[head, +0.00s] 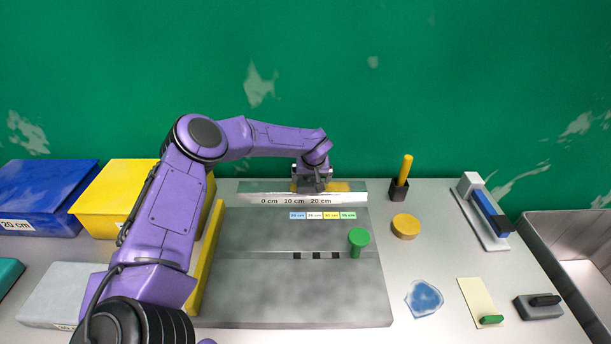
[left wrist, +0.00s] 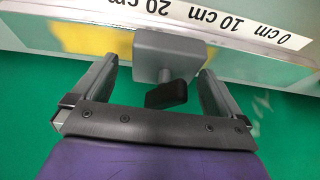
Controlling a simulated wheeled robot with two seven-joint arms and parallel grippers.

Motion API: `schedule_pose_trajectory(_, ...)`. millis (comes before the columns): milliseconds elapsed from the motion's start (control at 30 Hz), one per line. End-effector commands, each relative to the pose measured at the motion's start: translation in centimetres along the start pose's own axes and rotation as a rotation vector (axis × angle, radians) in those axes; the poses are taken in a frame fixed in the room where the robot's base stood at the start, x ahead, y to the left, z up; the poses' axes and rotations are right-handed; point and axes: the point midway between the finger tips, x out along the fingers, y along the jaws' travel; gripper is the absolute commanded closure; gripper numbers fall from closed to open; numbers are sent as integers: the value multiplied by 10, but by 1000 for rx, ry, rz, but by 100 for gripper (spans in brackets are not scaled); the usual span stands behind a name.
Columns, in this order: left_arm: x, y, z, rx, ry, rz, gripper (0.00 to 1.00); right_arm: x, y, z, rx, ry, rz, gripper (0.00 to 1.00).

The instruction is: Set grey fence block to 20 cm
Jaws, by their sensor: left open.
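The grey fence block (left wrist: 155,45), with a dark knob (left wrist: 166,93), is at the fence (head: 252,186) in the left wrist view. It is close to the 20 cm label of the scale strip (head: 302,200); its exact alignment is unclear. My left gripper (left wrist: 157,75) is open, with one finger on each side of the knob and visible gaps. In the head view my left gripper (head: 311,182) is over the fence near the 20 cm label and mostly covers the block. My right gripper is not in view.
The grey board (head: 290,300) lies in front of the fence, with a green knob (head: 358,238) on it. A black holder (head: 398,190) and a yellow disc (head: 406,226) stand to the right. Blue (head: 45,190) and yellow (head: 115,195) boxes are at left. A green wall is behind.

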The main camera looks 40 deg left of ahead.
Motion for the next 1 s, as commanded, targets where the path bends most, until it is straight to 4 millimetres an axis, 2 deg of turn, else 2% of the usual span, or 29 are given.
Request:
schedule_pose_trajectory(33,-17,10,-5,4,8,24,0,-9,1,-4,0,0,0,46)
schedule_pose_trajectory(100,-23,9,-5,2,8,23,0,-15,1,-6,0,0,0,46)
schedule_pose_trajectory(433,-43,-8,-6,-13,3,10,0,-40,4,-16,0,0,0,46)
schedule_pose_trajectory(900,-80,-7,-6,-9,3,9,0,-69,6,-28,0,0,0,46)
schedule_pose_trajectory(1000,-84,-7,-5,-9,4,9,0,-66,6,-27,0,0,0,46)
